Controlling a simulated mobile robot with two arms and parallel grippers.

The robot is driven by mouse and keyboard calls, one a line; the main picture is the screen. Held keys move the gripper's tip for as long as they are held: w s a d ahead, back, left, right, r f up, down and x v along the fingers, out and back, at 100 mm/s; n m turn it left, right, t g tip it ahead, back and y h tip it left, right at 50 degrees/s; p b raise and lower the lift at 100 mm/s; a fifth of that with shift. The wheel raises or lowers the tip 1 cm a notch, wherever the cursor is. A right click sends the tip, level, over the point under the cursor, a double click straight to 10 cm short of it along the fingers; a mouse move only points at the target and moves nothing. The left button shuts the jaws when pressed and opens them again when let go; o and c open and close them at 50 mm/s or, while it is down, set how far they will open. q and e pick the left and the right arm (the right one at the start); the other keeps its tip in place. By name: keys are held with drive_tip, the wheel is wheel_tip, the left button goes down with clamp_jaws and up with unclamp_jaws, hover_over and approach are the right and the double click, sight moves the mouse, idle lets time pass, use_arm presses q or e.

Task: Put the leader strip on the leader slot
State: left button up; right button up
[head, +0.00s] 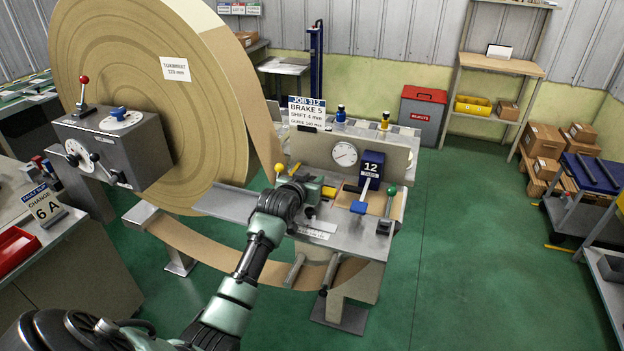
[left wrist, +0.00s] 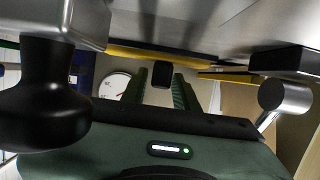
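My left gripper (head: 312,188) is over the left part of the grey machine bed, at the end of my arm. In the left wrist view its two dark green fingers (left wrist: 162,92) stand apart, with a small black block (left wrist: 162,74) showing between or just beyond them. A gap shows beside the block, and I see no grip on it. A yellow piece (head: 328,192) lies just right of the gripper; a yellow bar (left wrist: 165,56) crosses the wrist view. I cannot tell which part is the leader strip or the leader slot. My right gripper is not in view.
A huge brown paper roll (head: 130,90) stands at left, with its web hanging below the bed. A dial gauge (head: 344,154), a blue counter block (head: 371,168) and a green-knobbed lever (head: 388,205) stand near the gripper. A black knob (left wrist: 40,95) is close to the wrist camera.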

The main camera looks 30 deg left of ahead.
use_arm(q)
drive_tip(key=shift+o, duration=0.2)
drive_tip(key=shift+r, duration=0.1)
drive_tip(key=shift+r, duration=0.1)
drive_tip(key=b+v, duration=0.1)
drive_tip(key=v, duration=1)
drive_tip(key=shift+s, duration=0.15)
drive_tip(key=shift+s+d+r, duration=0.1)
drive_tip(key=shift+s+r, duration=0.1)
drive_tip(key=shift+s, duration=0.15)
